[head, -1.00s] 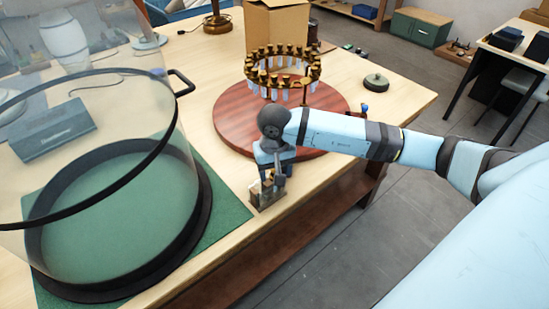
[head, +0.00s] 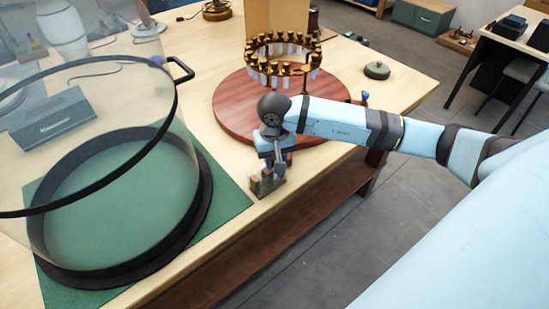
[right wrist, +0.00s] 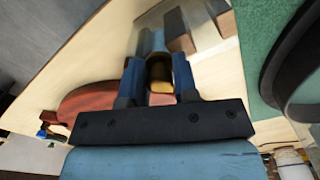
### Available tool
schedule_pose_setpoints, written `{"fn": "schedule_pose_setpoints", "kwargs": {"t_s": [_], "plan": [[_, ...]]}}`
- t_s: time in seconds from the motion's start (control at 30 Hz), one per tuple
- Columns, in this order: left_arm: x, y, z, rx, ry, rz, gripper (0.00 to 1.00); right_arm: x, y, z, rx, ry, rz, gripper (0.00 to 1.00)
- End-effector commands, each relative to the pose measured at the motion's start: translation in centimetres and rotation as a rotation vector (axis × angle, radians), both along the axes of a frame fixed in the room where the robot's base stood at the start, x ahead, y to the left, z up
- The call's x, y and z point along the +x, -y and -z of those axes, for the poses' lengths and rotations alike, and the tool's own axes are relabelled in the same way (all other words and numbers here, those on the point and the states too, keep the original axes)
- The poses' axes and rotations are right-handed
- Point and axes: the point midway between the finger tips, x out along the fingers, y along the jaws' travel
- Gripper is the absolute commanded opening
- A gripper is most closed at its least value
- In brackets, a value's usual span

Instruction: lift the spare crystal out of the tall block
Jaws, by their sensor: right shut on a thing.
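The tall block (head: 267,184) is a small brown stand at the front edge of the workbench in the head view. My right gripper (head: 279,167) is just above it, pointing down. In the right wrist view my right gripper (right wrist: 159,72) is shut on the spare crystal, whose brown-and-gold cap (right wrist: 160,78) shows between the fingers. The crystal's lower part is blurred, and I cannot tell whether it is still inside the block. Brown block parts (right wrist: 181,36) show beyond the fingertips. My left gripper is not in view.
A round red-brown wooden board (head: 230,106) behind my gripper carries a brass ring (head: 253,62) hung with crystals. A large glass cover with a dark rim (head: 200,215) stands on a green mat (head: 228,190) at left. The bench edge is close to the block.

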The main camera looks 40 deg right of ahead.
Motion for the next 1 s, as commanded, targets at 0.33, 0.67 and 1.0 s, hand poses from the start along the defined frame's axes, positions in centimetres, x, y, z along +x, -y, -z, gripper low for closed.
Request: {"fn": "schedule_pose_setpoints", "kwargs": {"t_s": [0.33,0.67,1.0], "plan": [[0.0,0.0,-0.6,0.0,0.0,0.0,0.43,0.0,0.0,-1.7,-0.002,0.002,0.0,0.04],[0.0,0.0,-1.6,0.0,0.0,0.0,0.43,0.1,0.0,-4.2,-0.001,0.003,0.0,0.04],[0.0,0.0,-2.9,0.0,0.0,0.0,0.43,0.0,0.0,-7.5,-0.002,0.002,0.0,0.04]]}}
